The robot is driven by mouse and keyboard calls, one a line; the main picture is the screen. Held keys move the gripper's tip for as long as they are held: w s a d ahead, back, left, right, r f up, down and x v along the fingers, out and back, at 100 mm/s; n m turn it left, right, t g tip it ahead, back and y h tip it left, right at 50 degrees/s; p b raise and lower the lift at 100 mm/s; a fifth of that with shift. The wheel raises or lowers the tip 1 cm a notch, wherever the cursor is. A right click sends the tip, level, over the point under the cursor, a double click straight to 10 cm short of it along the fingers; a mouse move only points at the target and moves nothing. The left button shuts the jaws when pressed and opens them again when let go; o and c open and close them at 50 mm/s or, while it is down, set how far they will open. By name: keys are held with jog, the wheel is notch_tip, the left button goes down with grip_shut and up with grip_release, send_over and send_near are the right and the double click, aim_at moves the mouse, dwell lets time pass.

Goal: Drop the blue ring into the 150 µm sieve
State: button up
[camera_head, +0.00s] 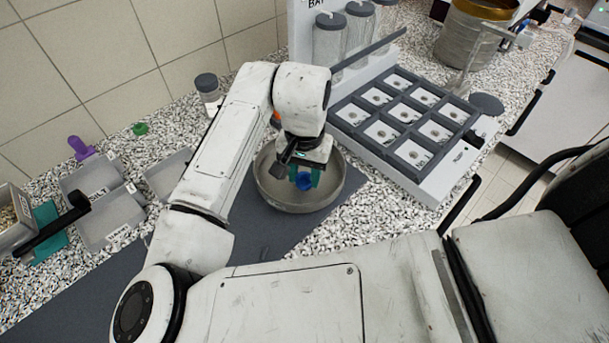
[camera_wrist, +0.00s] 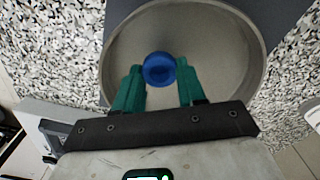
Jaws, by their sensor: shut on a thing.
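The blue ring (camera_wrist: 159,69) is held between the two green fingers of my gripper (camera_wrist: 161,78) in the wrist view. In the head view the blue ring (camera_head: 304,181) shows below my gripper (camera_head: 305,176). The ring is over the round grey metal sieve pan (camera_head: 325,193), inside its outline in both views. The pan also shows in the wrist view (camera_wrist: 122,42) with a plain, empty-looking floor. I see no 150 µm label on it. I cannot tell how high the ring is above its floor.
A white rack with a grid of small compartments (camera_head: 409,122) stands right of the pan. Clear jars (camera_head: 328,42) stand behind. Grey labelled trays (camera_head: 104,216), a purple object (camera_head: 81,148) and a green cap (camera_head: 140,129) are at left. A dark mat (camera_head: 262,232) lies under the pan.

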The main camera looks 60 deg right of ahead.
aim_at(305, 178)
jog(key=shift+f, duration=0.8)
jog(key=shift+f, duration=0.1)
jog(key=shift+f, duration=0.15)
jog(key=o, duration=1)
notch_tip(305, 178, up, 12)
jog(key=shift+r, duration=0.25)
jog(key=shift+s, duration=0.1)
